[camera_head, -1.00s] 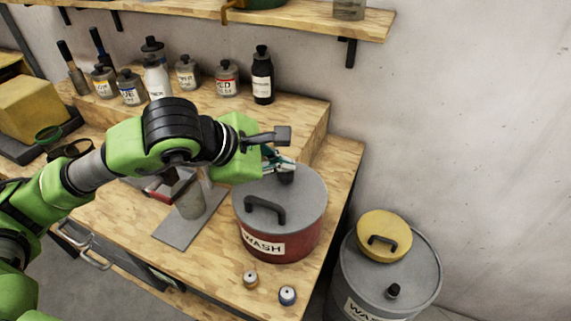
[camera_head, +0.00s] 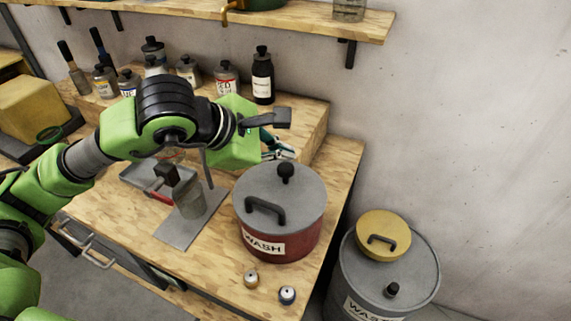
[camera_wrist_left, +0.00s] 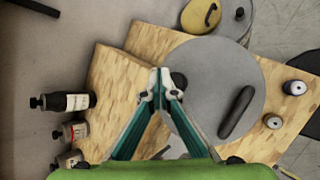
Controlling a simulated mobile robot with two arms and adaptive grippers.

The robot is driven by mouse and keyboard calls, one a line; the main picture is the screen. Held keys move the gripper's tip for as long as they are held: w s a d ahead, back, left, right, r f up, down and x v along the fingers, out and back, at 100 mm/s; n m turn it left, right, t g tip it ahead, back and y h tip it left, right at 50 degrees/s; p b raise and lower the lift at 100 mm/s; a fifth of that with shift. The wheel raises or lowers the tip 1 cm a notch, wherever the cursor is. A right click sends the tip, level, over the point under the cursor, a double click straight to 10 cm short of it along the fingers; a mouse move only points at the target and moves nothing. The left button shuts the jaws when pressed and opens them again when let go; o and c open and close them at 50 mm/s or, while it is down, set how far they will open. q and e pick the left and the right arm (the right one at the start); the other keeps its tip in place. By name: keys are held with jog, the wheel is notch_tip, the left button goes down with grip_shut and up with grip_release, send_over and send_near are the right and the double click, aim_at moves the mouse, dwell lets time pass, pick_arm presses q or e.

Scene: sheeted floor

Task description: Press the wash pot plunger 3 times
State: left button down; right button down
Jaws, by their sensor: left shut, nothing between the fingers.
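The red wash pot (camera_head: 296,243) with a grey lid and a "WASH" label stands on the wooden bench. Its black plunger knob (camera_head: 286,171) sticks up at the far side of the lid, and a black handle (camera_head: 265,208) is at the near side. My left gripper (camera_head: 290,154) is shut and empty, just behind and above the knob, apart from it in the head view. In the left wrist view the fingertips (camera_wrist_left: 159,86) lie beside the knob (camera_wrist_left: 179,80), over the lid's edge. My right gripper is not in view.
A grey drum (camera_head: 415,275) with a yellow lid (camera_head: 383,236) stands right of the bench. Two small round pieces (camera_head: 287,295) lie in front of the pot. Several bottles (camera_head: 262,76) line the raised back step. A grey cup (camera_head: 189,200) stands on a metal plate left of the pot.

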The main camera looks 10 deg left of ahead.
aim_at(283, 169)
pick_arm(q)
jog(key=shift+r+p, duration=0.95)
jog(key=shift+r, duration=1.4)
jog(key=shift+f, duration=0.1)
